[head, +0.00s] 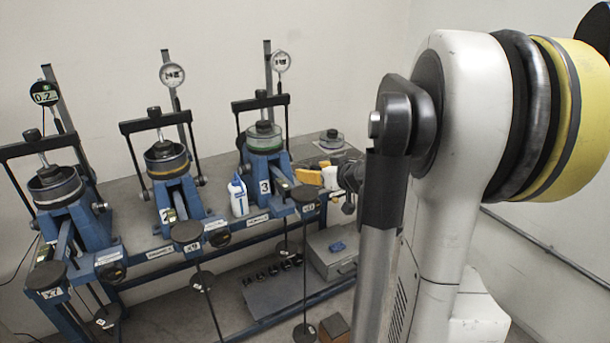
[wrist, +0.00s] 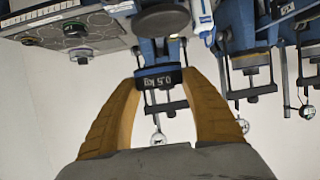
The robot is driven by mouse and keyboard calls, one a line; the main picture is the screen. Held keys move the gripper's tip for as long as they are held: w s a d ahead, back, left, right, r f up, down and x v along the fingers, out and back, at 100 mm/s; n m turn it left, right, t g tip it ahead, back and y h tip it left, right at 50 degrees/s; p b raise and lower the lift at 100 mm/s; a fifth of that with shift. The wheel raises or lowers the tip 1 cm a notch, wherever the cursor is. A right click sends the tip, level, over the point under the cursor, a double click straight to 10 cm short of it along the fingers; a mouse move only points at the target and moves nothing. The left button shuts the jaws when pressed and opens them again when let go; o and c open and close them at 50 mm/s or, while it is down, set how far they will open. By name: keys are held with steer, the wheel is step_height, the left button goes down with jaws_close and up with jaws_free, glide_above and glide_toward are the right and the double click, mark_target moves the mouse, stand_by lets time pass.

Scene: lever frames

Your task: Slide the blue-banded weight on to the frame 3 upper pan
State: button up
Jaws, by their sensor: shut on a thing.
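In the wrist view, which shows the scene upside down, my gripper (wrist: 162,76) has its two orange fingers closed on a dark weight (wrist: 158,82) with a bluish band marked 0.5 kg. Frame 3 (head: 264,140) is the rightmost blue lever frame in the head view. Its upper pan (head: 304,194) is a dark round disc at the front end of the lever, and a dark disc also shows in the wrist view (wrist: 162,18). The held weight appears apart from this disc. In the head view my orange fingers show beside frame 3; the weight cannot be made out there.
Frame 2 (head: 168,165) and frame 1 (head: 58,195) stand to the left, with dial gauges above. A white bottle (head: 238,195) stands between frames 2 and 3. A grey case (head: 330,255) and a rack of small weights (head: 272,283) sit lower down. A hanging rod (head: 305,270) drops below frame 3's pan.

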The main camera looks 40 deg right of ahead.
steer(key=s+d+r+p, duration=0.4)
steer(key=s+r+p, duration=0.1)
steer(key=s+r, duration=0.3)
steer(key=shift+s+d+r, duration=0.15)
steer(key=shift+r, duration=0.15)
stand_by(0.6)
